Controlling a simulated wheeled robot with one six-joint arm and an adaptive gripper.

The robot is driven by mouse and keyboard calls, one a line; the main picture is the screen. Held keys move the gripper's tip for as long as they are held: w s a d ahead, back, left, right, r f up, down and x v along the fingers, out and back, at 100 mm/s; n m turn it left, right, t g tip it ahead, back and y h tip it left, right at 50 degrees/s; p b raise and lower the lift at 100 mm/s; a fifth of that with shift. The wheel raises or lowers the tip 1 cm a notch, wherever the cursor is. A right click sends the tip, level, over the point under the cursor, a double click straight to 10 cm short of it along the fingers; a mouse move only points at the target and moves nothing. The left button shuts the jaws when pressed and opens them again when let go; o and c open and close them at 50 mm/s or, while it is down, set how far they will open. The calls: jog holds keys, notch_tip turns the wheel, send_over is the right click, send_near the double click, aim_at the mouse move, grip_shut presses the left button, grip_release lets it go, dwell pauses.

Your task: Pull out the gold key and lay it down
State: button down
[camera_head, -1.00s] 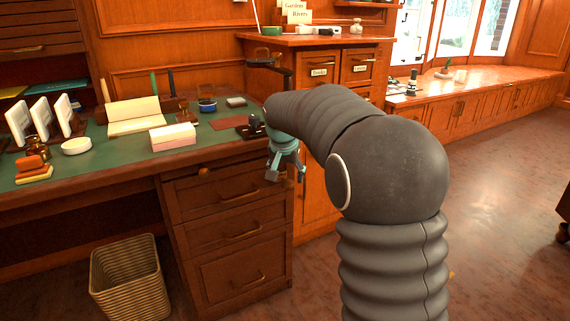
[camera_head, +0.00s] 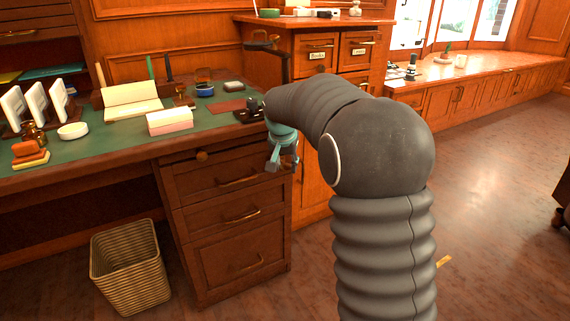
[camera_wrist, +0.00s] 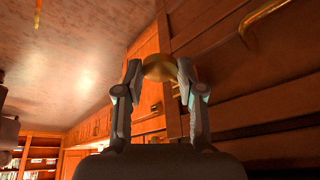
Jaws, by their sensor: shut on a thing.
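My gripper (camera_head: 283,162) is in front of the right end of the desk's drawer stack, just below the desktop. In the wrist view my gripper (camera_wrist: 158,70) is shut on a rounded gold piece (camera_wrist: 158,68), which appears to be the head of the gold key. It sits between the two fingertips. The rest of the key is hidden, and I cannot tell whether it is in a lock. In the head view the key is hidden by my gripper and arm.
The green desktop (camera_head: 105,150) holds an open book (camera_head: 131,103), a paper block (camera_head: 169,121) and a dark stand at its right end. A wicker basket (camera_head: 130,268) stands below. A small yellow thing (camera_head: 443,262) lies on the open floor at right.

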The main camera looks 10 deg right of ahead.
jog(key=shift+s, duration=0.15)
jog(key=shift+s+d+f+b, duration=0.1)
jog(key=shift+s+d+b, duration=0.25)
jog(key=shift+s, duration=0.3)
jog(key=shift+s+d+f+b, duration=0.1)
jog(key=shift+s+b, duration=0.3)
jog(key=shift+s, duration=0.25)
jog(key=shift+s+d+b, duration=0.25)
jog(key=shift+s+b, duration=0.15)
jog(key=shift+s, duration=0.25)
jog(key=shift+s+d+r+p, duration=0.25)
jog(key=shift+s+r, duration=0.45)
jog(key=shift+s, duration=0.05)
jog(key=shift+s+d+r+p, duration=0.2)
jog(key=shift+s+r, duration=0.5)
